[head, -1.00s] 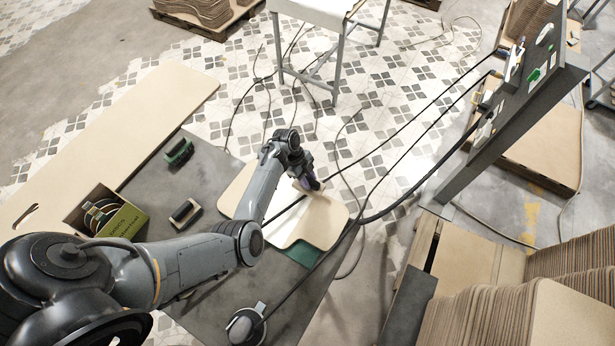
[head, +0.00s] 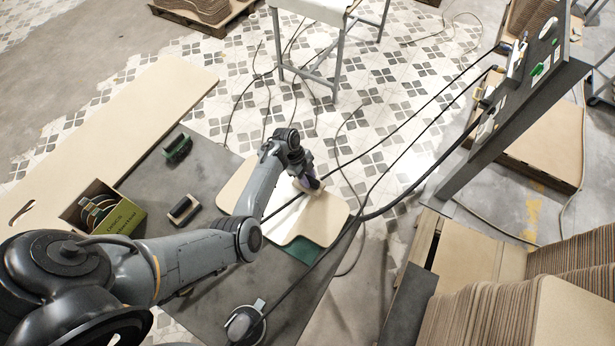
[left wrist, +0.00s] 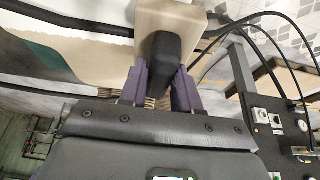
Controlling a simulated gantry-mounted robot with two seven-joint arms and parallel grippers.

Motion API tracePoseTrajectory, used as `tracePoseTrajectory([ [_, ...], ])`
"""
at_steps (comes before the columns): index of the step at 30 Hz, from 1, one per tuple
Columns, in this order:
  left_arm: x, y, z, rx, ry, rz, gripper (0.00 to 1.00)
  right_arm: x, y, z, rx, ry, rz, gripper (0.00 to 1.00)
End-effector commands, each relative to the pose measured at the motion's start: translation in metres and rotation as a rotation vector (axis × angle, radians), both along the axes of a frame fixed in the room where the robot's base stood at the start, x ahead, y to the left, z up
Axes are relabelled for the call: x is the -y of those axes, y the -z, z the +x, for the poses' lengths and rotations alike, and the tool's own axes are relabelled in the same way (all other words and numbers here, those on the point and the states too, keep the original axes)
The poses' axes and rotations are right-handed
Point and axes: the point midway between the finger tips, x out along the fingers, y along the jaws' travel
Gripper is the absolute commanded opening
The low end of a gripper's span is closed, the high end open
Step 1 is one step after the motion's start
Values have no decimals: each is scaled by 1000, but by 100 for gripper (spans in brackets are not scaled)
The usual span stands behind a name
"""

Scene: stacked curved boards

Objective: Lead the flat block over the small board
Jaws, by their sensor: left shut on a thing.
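The small board (head: 318,222) is pale with rounded corners and lies on a green mat (head: 303,250) at the right part of the dark table. My left gripper (head: 310,184) is over its far right part, pointing down. In the left wrist view, its purple fingers (left wrist: 167,88) are shut on the black grip of the flat block (left wrist: 168,55), whose pale, wood-coloured base (left wrist: 160,14) shows beyond. The board shows pale at the left there. Whether the block touches the board is hidden. My right gripper is not in view.
A green block (head: 177,148) and a dark block (head: 184,210) lie on the table (head: 225,290). A box of discs (head: 122,218) stands at the left. A round sander (head: 243,323) sits at the front edge. Black cables cross near the board towards the tool panel (head: 525,85).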

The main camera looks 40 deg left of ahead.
Motion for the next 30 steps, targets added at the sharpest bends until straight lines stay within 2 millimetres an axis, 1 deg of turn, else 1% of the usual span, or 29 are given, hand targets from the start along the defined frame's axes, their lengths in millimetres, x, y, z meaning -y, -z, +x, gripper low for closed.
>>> tracePoseTrajectory([
  [18,0,12,0,1,0,1,0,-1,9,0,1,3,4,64],
  [22,-1,11,0,1,0,1,0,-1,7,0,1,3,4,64],
  [30,-12,10,-2,1,0,1,0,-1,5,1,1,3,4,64],
])
